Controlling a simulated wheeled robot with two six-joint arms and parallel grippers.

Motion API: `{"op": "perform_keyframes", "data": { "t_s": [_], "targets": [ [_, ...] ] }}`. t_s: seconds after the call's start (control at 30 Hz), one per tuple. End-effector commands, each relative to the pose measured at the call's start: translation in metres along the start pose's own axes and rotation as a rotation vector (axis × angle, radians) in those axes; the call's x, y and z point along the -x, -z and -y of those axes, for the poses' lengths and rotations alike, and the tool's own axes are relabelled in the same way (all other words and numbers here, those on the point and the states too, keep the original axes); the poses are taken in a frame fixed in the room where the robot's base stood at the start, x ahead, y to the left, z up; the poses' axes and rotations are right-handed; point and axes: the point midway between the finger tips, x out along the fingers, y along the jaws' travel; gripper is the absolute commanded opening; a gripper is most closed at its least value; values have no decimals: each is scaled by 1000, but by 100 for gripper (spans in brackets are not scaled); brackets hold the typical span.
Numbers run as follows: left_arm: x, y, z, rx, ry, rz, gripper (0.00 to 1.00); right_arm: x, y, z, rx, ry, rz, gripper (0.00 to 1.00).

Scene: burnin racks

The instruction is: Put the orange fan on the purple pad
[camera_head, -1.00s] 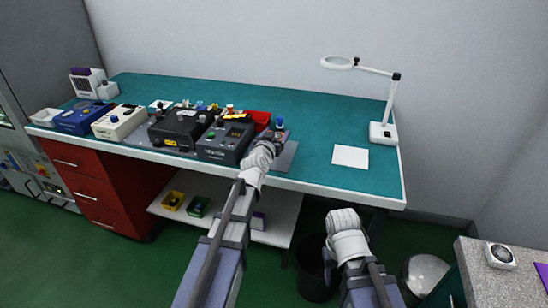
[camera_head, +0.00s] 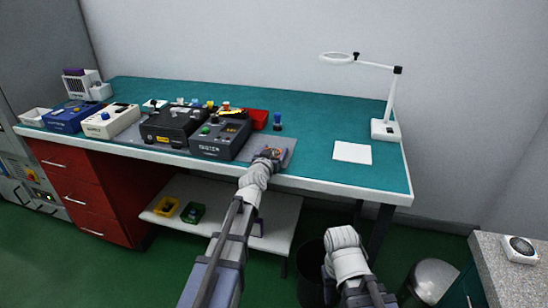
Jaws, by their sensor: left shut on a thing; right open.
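My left gripper (camera_head: 269,154) is over the grey mat at the front edge of the green bench. It is shut on a small orange thing (camera_head: 274,152), which looks like the orange fan; the jaws hide most of it. My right gripper (camera_head: 329,268) is open and low in front of the bench, mostly hidden by its own wrist. The purple pad is not in view now.
Several test boxes, including a black one (camera_head: 220,140), line the bench left of my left gripper. A blue-capped part (camera_head: 277,121) stands behind it. A white sheet (camera_head: 352,153) and magnifier lamp (camera_head: 385,130) are right.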

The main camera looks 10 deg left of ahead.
Motion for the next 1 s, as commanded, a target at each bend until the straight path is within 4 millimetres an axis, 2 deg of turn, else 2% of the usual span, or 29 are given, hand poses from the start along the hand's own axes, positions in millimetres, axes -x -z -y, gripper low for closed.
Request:
{"op": "perform_keyframes", "data": {
  "t_s": [0.33,0.37,0.57,0.9,1.0],
  "targets": [
    [0,-3,0,0,0,0,19,-3,0,0,0,0,0,50],
    [0,-2,0,0,0,0,77,-2,0,0,0,0,0,50],
    [0,-2,0,0,0,0,99,-2,0,0,0,0,0,50],
    [2,4,0,0,0,0,100,4,0,0,0,0,0,50],
    [20,2,0,0,1,0,100,5,0,0,0,0,0,50]
  ]
}}
